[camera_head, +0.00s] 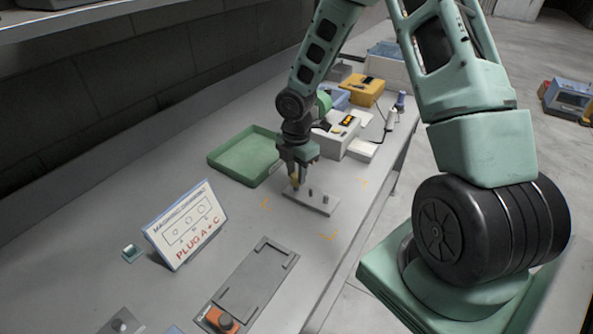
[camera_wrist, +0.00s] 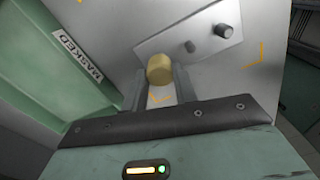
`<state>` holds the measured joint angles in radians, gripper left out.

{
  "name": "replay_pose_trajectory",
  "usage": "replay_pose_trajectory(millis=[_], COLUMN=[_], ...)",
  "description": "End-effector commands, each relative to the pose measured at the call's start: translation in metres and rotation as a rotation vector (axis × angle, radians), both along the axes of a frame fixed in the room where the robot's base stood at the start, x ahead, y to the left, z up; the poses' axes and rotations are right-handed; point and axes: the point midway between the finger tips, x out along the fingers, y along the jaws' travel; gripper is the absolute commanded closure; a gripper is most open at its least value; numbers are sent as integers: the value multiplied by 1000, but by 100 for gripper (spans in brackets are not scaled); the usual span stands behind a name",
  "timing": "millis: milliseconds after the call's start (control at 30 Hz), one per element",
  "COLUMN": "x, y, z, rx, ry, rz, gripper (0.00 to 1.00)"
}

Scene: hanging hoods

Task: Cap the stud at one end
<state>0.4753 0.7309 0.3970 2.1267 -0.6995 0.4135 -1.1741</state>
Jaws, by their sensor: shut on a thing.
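My gripper (camera_head: 296,172) is shut on a tan cap (camera_wrist: 160,69), which sits between its fingertips in the wrist view. The light plate (camera_head: 322,205) lies flat on the bench under the gripper. Two bare grey studs show on it, a middle one (camera_wrist: 190,46) and one at the far end (camera_wrist: 225,31). The cap is over the plate's other end. It hides whatever is beneath it, and I cannot tell whether it touches a stud.
A green tray (camera_head: 222,158) labelled "MASKED" is beside the gripper. A sign (camera_head: 186,225) reading "PLUG A + C" stands on the bench. A grey fixture (camera_head: 262,262) lies nearer. A white box (camera_head: 340,137) and yellow box (camera_head: 362,92) stand behind. Orange corner marks surround the plate.

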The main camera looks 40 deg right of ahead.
Motion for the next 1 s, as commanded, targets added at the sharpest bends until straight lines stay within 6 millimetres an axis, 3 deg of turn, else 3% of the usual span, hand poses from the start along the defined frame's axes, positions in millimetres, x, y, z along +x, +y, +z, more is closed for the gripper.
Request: replay_pose_trajectory(millis=[1000], x=[0], y=[0], z=[-15], rx=[0], ry=[0], rz=[0], gripper=[93])
